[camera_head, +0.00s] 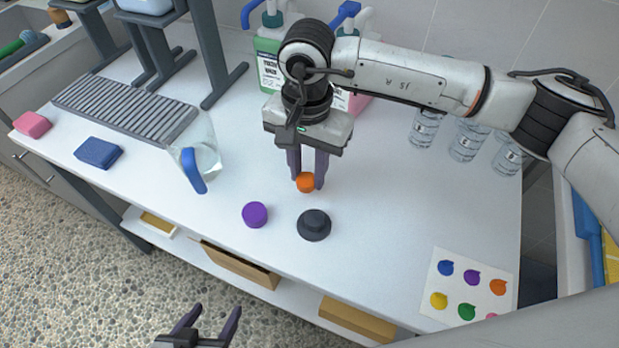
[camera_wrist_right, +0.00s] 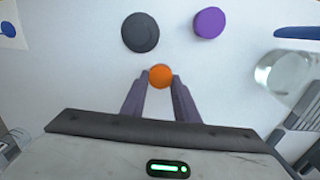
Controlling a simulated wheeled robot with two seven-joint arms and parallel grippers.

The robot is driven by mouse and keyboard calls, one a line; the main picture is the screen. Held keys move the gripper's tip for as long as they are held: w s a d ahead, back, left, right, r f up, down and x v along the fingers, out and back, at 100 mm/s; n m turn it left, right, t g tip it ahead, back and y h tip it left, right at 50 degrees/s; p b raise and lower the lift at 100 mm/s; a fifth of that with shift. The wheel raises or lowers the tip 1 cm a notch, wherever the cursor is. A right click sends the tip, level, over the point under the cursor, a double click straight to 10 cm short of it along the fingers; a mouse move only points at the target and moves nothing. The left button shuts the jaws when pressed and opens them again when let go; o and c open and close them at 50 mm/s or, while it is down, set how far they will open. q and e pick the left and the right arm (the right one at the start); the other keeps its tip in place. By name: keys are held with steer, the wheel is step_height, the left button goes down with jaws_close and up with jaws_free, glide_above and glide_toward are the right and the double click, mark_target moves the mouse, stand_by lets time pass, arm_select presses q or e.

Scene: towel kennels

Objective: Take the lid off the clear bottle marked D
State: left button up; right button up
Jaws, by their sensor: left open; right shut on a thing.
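Several clear bottles stand at the back right of the table: a left one (camera_head: 424,130), a middle one (camera_head: 467,142) and a right one (camera_head: 508,160). My right arm hides their tops, and their marks are too small to read. My right gripper (camera_head: 306,181) is over the middle of the table, pointing down, shut on a small orange lid (camera_head: 305,184). The orange lid also shows between the fingertips in the right wrist view (camera_wrist_right: 160,76). My left gripper (camera_head: 207,328) is open and empty, low in front of the table.
A purple lid (camera_head: 255,214) and a dark grey lid (camera_head: 314,225) lie just in front of the right gripper. A jug with a blue handle (camera_head: 206,160), a blue sponge (camera_head: 98,153) and a drain rack (camera_head: 122,108) are left. A colour-spot card (camera_head: 470,285) lies front right.

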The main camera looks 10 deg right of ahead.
mark_target(308, 177)
steer(key=shift+f, duration=1.65)
steer(key=o, duration=1.2)
steer(key=shift+c, duration=0.2)
steer(key=shift+r, duration=0.3)
step_height(308, 177, up, 12)
steer(key=shift+f+b, duration=0.15)
steer(key=shift+b, duration=0.3)
